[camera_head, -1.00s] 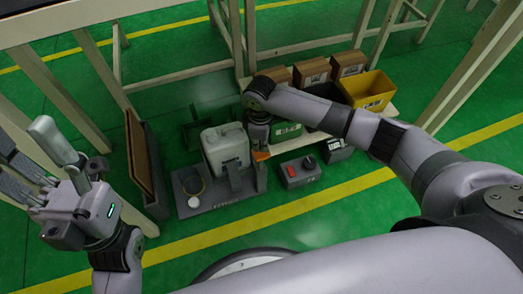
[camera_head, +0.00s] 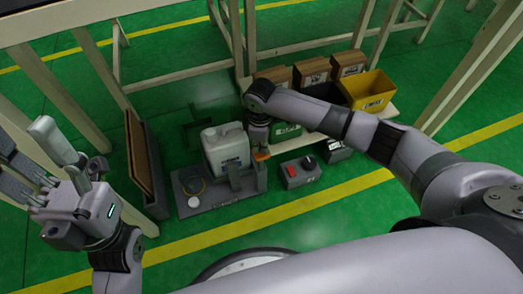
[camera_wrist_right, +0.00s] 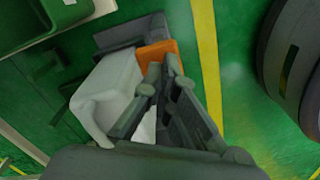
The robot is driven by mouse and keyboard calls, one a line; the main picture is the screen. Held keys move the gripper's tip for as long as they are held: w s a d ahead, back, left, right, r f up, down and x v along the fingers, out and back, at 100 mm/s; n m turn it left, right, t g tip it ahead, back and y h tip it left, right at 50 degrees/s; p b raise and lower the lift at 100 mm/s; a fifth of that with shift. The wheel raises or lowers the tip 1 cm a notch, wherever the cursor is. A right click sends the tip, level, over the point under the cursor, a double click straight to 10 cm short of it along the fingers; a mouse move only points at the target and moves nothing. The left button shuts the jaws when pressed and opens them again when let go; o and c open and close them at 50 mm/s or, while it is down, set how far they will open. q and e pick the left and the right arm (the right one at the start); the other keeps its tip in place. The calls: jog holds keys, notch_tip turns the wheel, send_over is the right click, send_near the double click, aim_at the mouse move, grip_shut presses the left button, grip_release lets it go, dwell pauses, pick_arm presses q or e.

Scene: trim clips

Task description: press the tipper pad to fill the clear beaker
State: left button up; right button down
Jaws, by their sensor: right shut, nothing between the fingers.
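The white jerrycan (camera_head: 226,150) stands in the tipper on a grey base plate (camera_head: 215,197); it also shows in the right wrist view (camera_wrist_right: 100,100). The orange tipper pad (camera_head: 261,155) is at the tipper's right side. In the right wrist view the pad (camera_wrist_right: 157,50) lies right at the tips of my right gripper (camera_wrist_right: 162,66), which is shut and empty; I cannot tell if they touch. A round yellowish outline (camera_head: 192,183), possibly the clear beaker's rim, is left of the jerrycan; any contents are unclear. My left gripper (camera_head: 38,150) is open and empty, far left.
A grey box with a red button and black knob (camera_head: 300,171) sits right of the tipper. Behind are brown cartons (camera_head: 312,73) and a yellow bin (camera_head: 368,92) on a low shelf. A tall narrow bin with brown panels (camera_head: 147,165) stands left. The green floor in front is clear.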

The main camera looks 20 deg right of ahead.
aim_at(261, 156)
jog(key=shift+f, duration=0.5)
jog(key=shift+f+b, duration=0.3)
jog(key=shift+f, duration=0.85)
jog(key=shift+s+f+b, duration=0.1)
jog(key=shift+f+b, duration=0.2)
jog(key=shift+f, duration=0.7)
jog(key=shift+f+b, duration=0.35)
jog(key=shift+f, duration=0.65)
